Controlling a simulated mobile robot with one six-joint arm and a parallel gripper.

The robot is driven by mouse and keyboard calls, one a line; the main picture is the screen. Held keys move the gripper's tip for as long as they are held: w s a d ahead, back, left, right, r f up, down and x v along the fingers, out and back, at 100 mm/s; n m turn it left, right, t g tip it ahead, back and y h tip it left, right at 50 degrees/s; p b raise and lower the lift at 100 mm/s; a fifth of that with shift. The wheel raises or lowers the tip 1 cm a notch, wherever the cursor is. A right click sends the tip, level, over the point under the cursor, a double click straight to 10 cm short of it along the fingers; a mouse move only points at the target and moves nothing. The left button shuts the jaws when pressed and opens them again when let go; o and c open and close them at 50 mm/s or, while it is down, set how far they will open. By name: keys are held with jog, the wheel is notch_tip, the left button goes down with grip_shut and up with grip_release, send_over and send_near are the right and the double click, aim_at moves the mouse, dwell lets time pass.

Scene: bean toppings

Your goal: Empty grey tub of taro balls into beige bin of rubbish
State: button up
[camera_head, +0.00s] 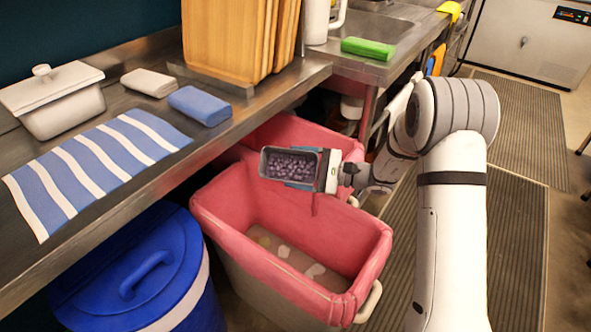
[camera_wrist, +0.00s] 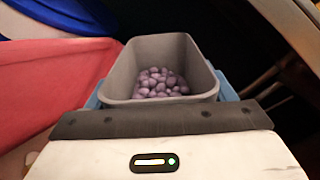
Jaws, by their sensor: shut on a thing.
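My gripper (camera_head: 331,171) is shut on the grey tub (camera_head: 266,163), its blue fingers along the tub's sides. The tub holds a heap of purple taro balls and its open top faces the head camera. In the wrist view the tub (camera_wrist: 207,72) has the balls (camera_wrist: 158,83) lying inside at its bottom. The front bin (camera_head: 258,287) is beige low down outside, with pinkish-red upper walls and inside. A few pale scraps (camera_head: 284,252) lie in it. The tub hangs above the back part of this bin's opening, apart from it.
Another red bin (camera_head: 280,130) stands just behind, partly hidden by the tub. A blue lidded bin (camera_head: 130,265) stands at left. The steel counter (camera_head: 100,200) runs above the bins, bearing a striped cloth, wooden boards and a white lidded dish. A ribbed mat (camera_head: 515,240) lies at right.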

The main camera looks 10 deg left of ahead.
jog(key=shift+s+f+n+b, duration=0.35)
jog(key=shift+n+b, duration=0.5)
jog(key=shift+b, duration=0.6)
jog(key=shift+s+f+n+b, duration=0.3)
jog(key=shift+n+b, duration=0.55)
jog(key=shift+b, duration=0.6)
jog(key=shift+s+f+n+b, duration=0.1)
jog(key=shift+f+n+b, duration=0.25)
jog(key=shift+b, duration=0.45)
jog(key=shift+b, duration=0.3)
jog(key=s+f+n+b, duration=0.1)
jog(key=n+b, duration=0.1)
jog(key=b, duration=0.1)
jog(key=f+n+b, duration=0.1)
jog(key=b, duration=0.3)
jog(key=shift+s+n, duration=0.35)
jog(key=shift+s, duration=0.05)
jog(key=shift+s+f+n+b, duration=0.2)
jog(key=shift+n+b, duration=0.1)
jog(key=shift+b, duration=0.65)
jog(key=shift+s+n, duration=0.35)
jog(key=shift+n, duration=0.5)
jog(key=shift+s+n, duration=0.35)
jog(key=shift+n, duration=0.5)
jog(key=shift+n, duration=0.9)
